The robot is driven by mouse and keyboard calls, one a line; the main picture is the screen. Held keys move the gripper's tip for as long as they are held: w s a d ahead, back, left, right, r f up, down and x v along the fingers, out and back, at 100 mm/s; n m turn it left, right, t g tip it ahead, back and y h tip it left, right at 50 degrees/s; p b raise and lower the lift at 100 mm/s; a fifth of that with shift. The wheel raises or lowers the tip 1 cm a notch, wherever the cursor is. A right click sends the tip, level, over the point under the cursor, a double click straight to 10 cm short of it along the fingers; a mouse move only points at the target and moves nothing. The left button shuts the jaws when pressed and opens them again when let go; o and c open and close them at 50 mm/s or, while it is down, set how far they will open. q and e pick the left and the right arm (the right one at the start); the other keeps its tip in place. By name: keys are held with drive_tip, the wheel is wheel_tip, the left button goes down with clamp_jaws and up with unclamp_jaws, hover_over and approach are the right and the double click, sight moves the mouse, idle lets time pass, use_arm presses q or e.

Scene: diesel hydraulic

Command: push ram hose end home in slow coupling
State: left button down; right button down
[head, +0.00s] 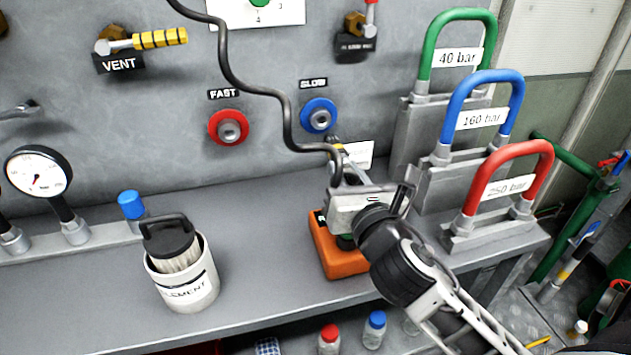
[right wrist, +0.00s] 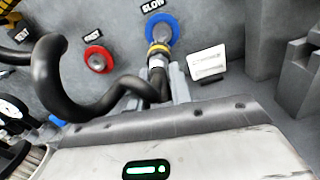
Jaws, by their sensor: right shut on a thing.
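The slow coupling is a blue ring with a grey centre (head: 319,115) on the grey wall, under a SLOW label; it also shows in the right wrist view (right wrist: 160,27). My right gripper (head: 346,168) is shut on the ram hose end, a metal fitting with a yellow band (right wrist: 158,50). In the head view the hose end is below and right of the coupling and looks apart from it. In the right wrist view its tip overlaps the blue ring; the gap cannot be judged. The black hose (head: 285,100) runs up from it. My left gripper is not in view.
The red fast coupling (head: 229,127) is left of the blue one. An orange block (head: 338,262) stands below my right gripper. A white card (right wrist: 207,62) is right of the coupling. Green, blue and red (head: 508,160) handled blocks stand at right, an element pot (head: 187,288) at left.

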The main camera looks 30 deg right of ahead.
sight(340, 155)
drive_tip(key=shift+s+d+r, duration=0.1)
drive_tip(key=shift+s+d, duration=0.05)
drive_tip(key=shift+d, duration=0.1)
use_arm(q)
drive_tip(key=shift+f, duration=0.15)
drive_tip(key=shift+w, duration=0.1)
use_arm(e)
drive_tip(key=shift+r+p, duration=0.15)
drive_tip(key=shift+p, duration=0.25)
drive_tip(key=shift+p+x, duration=0.45)
drive_tip(key=shift+x, duration=0.9)
drive_tip(key=shift+p+x, duration=0.3)
drive_tip(key=shift+x, duration=1)
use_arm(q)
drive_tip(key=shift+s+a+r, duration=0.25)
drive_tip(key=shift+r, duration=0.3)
use_arm(e)
drive_tip(key=shift+f, duration=0.2)
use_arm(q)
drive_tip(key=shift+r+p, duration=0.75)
